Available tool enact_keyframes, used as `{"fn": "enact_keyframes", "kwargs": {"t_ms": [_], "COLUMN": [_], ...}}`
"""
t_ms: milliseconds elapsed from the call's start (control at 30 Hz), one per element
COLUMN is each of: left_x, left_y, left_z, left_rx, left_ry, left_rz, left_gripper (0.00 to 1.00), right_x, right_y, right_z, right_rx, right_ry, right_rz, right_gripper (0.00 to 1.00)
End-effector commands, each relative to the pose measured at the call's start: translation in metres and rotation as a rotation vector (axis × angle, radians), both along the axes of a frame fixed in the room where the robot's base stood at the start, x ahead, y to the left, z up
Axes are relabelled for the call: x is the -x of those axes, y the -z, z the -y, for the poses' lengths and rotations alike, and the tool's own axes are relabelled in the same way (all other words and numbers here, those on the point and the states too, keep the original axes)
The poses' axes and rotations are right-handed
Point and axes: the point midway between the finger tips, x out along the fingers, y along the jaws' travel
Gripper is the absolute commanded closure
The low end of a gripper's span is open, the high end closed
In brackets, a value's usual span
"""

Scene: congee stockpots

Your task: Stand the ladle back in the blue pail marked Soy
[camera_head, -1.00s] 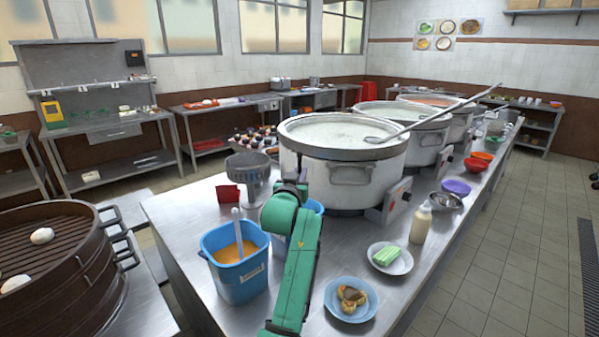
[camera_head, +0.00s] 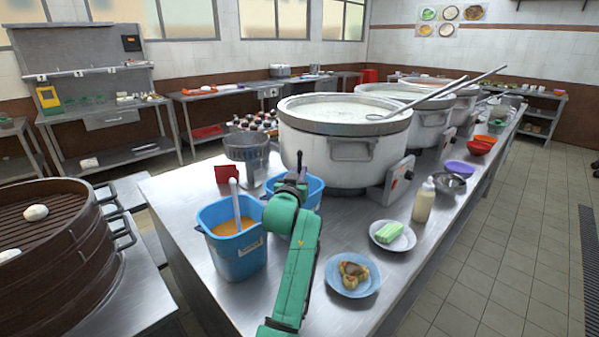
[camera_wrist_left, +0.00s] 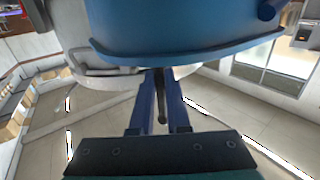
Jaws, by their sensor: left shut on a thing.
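My left gripper (camera_head: 298,172) is at the second blue pail (camera_head: 312,190), which my arm partly covers, hiding any label. In the left wrist view the gripper (camera_wrist_left: 161,108) is shut on a thin dark rod (camera_wrist_left: 161,95), seemingly the ladle's handle. Its lower end and bowl cannot be made out. A blue pail wall (camera_wrist_left: 180,30) fills the top of that view, just beyond the fingers. Another blue pail (camera_head: 235,258) stands to the left, with orange liquid, a light handle standing in it and a small unreadable label. My right gripper is not in view.
Large stockpots (camera_head: 345,150) stand in a row behind, with long metal ladles (camera_head: 440,93) across them. A grey metal stand (camera_head: 248,155) and a red box (camera_head: 228,173) are beside the pails. Plates (camera_head: 352,283), a bottle (camera_head: 424,200) and bowls sit to the right.

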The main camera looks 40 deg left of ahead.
Motion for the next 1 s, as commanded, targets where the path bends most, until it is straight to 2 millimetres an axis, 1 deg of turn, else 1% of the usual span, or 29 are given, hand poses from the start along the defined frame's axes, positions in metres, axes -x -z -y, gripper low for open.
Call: {"fn": "enact_keyframes", "kwargs": {"t_ms": [133,167,200,233,267,567,667,767,867,1000], "left_x": [0.0,0.0,0.0,0.0,0.0,0.001,0.006,0.019,0.04,0.077], "left_y": [-0.001,-0.001,-0.001,-0.001,-0.001,0.0,0.001,0.002,0.003,0.003], "left_z": [0.0,0.0,0.0,0.0,0.0,0.0,0.004,0.011,0.023,0.044], "left_rx": [0.0,0.0,0.0,0.0,0.0,0.0,0.001,0.001,0.001,0.003], "left_ry": [0.0,0.0,0.0,0.0,0.0,0.0,0.0,0.001,0.002,0.001], "left_rz": [0.001,0.001,0.001,0.001,0.001,-0.001,-0.002,-0.001,0.0,-0.001], "left_gripper": [1.0,0.82,0.67,0.55,0.51,0.51,0.51,0.51,0.51,0.51], "right_x": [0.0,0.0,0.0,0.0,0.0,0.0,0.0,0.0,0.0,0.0], "right_y": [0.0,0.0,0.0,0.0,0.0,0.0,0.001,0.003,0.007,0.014], "right_z": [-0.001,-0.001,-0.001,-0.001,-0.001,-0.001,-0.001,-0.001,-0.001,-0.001], "right_rx": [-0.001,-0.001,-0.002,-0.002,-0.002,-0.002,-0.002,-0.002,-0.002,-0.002], "right_ry": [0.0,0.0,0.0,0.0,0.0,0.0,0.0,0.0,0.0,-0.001], "right_rz": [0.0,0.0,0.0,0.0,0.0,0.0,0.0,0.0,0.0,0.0], "right_gripper": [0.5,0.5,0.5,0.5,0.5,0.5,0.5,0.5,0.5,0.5]}}
